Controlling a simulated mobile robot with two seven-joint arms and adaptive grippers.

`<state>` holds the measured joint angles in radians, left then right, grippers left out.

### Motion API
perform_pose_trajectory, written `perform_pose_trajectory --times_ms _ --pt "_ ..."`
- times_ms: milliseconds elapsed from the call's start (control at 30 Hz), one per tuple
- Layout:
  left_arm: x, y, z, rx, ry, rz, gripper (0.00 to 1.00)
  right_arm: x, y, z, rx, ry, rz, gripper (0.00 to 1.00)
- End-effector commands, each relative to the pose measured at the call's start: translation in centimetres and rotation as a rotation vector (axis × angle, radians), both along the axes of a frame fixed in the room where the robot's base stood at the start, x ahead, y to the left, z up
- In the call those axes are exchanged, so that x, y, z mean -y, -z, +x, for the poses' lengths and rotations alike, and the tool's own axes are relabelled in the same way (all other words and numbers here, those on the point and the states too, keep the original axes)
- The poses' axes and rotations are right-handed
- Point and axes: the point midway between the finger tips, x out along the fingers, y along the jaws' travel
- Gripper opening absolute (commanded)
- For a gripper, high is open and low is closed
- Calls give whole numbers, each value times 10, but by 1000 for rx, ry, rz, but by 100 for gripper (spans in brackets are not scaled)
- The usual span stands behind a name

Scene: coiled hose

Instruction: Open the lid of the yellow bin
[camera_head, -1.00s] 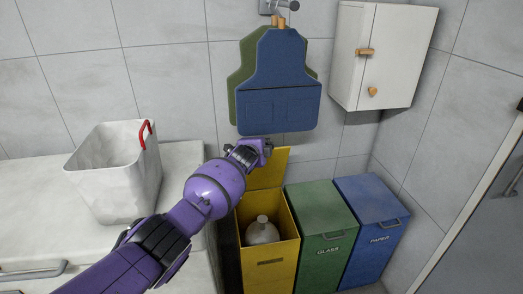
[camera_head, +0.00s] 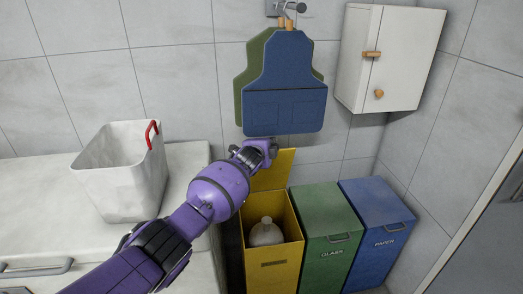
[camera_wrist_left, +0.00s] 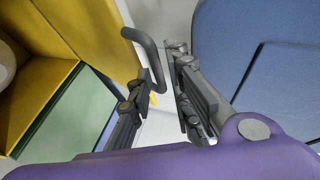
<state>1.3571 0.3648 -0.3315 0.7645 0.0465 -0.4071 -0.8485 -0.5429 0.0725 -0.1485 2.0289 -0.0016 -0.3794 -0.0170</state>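The yellow bin (camera_head: 272,279) stands open at the lower middle of the head view, with a pale rounded object (camera_head: 265,233) inside. Its yellow lid (camera_head: 285,166) is raised upright at the back. My left gripper (camera_head: 268,148) is at the lid's upper edge and partly covers it. In the left wrist view the lid (camera_wrist_left: 85,35) fills the upper left, and its grey bar handle (camera_wrist_left: 148,52) is close to the fingers. The gripper (camera_wrist_left: 162,75) is open, with a gap between the fingers. I cannot tell whether a finger touches the handle. My right gripper is not in view.
A green bin (camera_head: 325,215) and a blue bin (camera_head: 378,213) stand closed to the right. Blue and green aprons (camera_head: 285,85) hang just above the gripper. A white basket (camera_head: 122,180) sits on the counter at left. A white cabinet (camera_head: 390,55) hangs at upper right.

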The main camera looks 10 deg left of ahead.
Motion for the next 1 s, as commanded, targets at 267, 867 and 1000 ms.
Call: perform_pose_trajectory --times_ms 267,867,1000 --pt "-4 -11 -29 2 0 2 18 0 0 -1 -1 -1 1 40" --pt "-11 -41 -101 3 1 1 18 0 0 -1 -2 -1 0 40" --pt "-12 -41 -105 1 1 2 18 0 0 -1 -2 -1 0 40"
